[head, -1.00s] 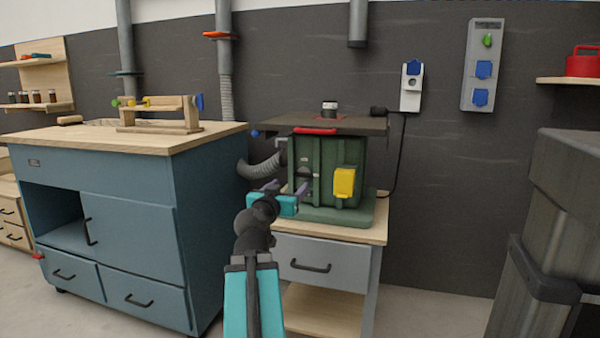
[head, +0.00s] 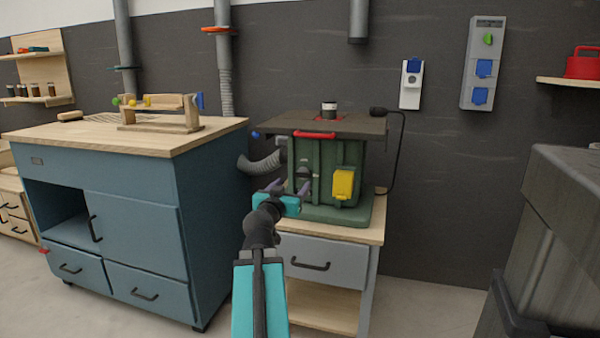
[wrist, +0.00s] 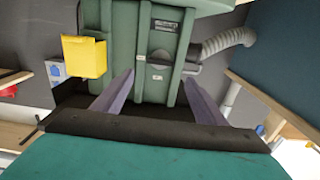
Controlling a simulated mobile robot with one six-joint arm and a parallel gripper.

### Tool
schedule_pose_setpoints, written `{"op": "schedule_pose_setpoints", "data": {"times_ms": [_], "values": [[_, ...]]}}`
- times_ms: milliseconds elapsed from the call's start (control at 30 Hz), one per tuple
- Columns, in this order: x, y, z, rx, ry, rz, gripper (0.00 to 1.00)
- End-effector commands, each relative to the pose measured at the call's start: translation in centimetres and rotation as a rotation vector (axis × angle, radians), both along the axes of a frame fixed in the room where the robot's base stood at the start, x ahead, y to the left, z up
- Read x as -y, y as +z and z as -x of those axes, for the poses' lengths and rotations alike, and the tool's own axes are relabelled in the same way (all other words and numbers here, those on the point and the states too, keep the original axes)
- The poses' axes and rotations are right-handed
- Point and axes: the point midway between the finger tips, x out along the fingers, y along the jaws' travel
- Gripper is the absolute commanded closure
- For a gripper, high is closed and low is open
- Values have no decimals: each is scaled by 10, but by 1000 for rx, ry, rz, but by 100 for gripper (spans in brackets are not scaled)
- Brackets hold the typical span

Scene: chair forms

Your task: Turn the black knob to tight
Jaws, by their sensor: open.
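The green machine (head: 325,170) stands on a small wooden-topped cabinet. A dark round knob (head: 304,173) shows on its front face, left of a yellow box (head: 344,183). My gripper (head: 288,184) is open in front of this face, close to the knob; I cannot tell whether it touches. In the wrist view, my two purple-grey fingers (wrist: 157,80) are apart with nothing visibly held between them. The green machine (wrist: 120,50) fills the space beyond them, with the yellow box (wrist: 84,57) at left. I cannot make out the knob or its tight mark there.
A blue workbench (head: 130,210) stands close on the left. A grey hose (head: 262,165) joins the machine's left side. The machine's dark tabletop (head: 350,124) overhangs its front. A black cable (head: 401,150) hangs at right. A large grey object (head: 560,210) stands at the right edge.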

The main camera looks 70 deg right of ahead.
Motion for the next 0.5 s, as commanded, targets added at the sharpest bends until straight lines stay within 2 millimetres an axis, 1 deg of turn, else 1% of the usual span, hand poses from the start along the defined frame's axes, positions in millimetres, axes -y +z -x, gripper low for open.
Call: {"op": "schedule_pose_setpoints", "data": {"times_ms": [33,267,500], "values": [[4,3,0,-1,-1,-1,34],[19,1,-1,0,0,-2,34],[41,-1,-3,-1,0,-1,34]]}}
